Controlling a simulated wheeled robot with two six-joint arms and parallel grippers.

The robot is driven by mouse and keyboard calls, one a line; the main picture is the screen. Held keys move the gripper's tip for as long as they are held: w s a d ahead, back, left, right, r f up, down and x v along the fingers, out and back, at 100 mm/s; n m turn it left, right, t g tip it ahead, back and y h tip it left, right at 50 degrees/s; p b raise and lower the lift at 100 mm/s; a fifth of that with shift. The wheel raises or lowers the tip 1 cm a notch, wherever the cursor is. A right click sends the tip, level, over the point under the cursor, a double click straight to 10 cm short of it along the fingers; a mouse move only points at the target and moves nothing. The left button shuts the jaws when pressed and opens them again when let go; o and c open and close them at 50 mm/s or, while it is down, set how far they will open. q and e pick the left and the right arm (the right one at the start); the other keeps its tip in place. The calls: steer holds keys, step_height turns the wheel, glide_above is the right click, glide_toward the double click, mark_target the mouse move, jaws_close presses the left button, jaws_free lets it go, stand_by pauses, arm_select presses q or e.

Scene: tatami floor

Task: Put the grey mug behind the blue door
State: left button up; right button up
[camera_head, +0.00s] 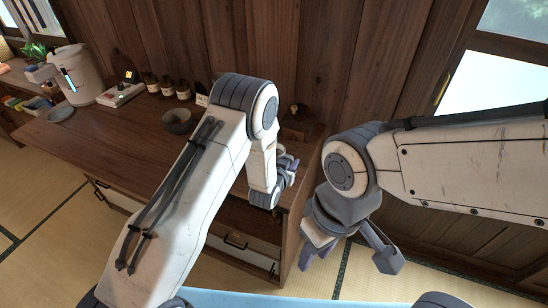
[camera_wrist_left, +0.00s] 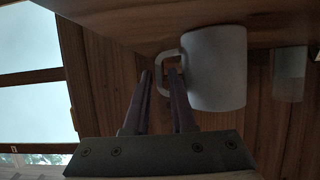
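The pale grey mug (camera_wrist_left: 218,70) shows in the left wrist view, with its handle (camera_wrist_left: 159,72) facing my left gripper (camera_wrist_left: 159,74). The two fingers are apart, and the near side of the handle lies between their tips; I see no clear grip on it. In the head view my left gripper (camera_head: 288,172) is at the right end of the wooden cabinet (camera_head: 110,135), partly hidden by its own wrist. No blue door is recognisable.
A pale glass-like object (camera_wrist_left: 290,72) stands beside the mug. A wooden wall (camera_head: 330,60) rises close behind.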

arm_select(q)
steer(key=shift+w+d+f, duration=0.2)
steer(key=shift+w+f, duration=0.1)
steer(key=shift+w, duration=0.25)
jaws_close()
stand_by(1.0)
